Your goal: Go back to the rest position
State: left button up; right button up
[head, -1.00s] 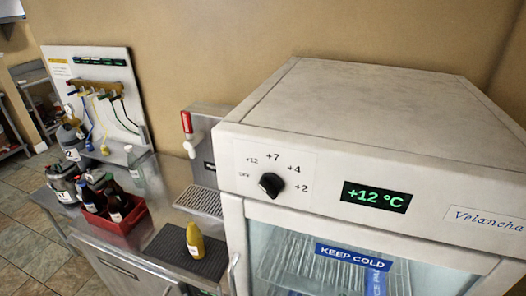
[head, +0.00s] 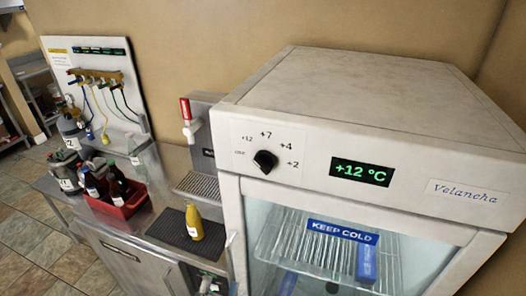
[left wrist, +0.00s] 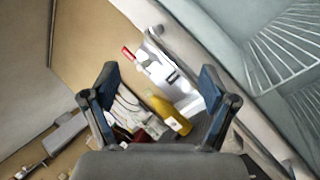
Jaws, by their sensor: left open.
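My left gripper (left wrist: 159,76) is open and empty in the left wrist view. Its two dark fingers stand wide apart, with blue-grey inner pads. A yellow bottle (left wrist: 168,115) shows beyond the gap between them, apart from the fingers. I cannot clearly make out the left gripper in the head view. My right gripper is in neither view.
A white fridge (head: 370,90) with a glass door fills the right, its display (head: 362,171) at +12 °C.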

pick_arm(q)
jog(key=s+d+f+m+g+h, duration=0.3)
jog(key=f+m+g, duration=0.3)
jog(key=f+m, duration=0.3)
jog(key=s+d+f+m+g+h, duration=0.25)
jog(key=f+m+g, duration=0.3)
jog(key=m, duration=0.55)
jog(key=s+a+f+m+g+y, duration=0.5)
jog(key=s+a+f+g+y, duration=0.45)
jog(key=a+f, duration=0.6)
notch_tip(320, 180, down, 20)
jog(key=s+r, duration=0.1)
jog(key=s, duration=0.1)
jog(key=s+a+f, duration=0.1)
jog(key=s+f, duration=0.4)
jog(key=f, duration=0.4)
jog(key=s+a+f, duration=0.1)
jog(key=s+f, duration=0.5)
jog(key=f, duration=0.3)
jog(key=shift+y, duration=0.3)
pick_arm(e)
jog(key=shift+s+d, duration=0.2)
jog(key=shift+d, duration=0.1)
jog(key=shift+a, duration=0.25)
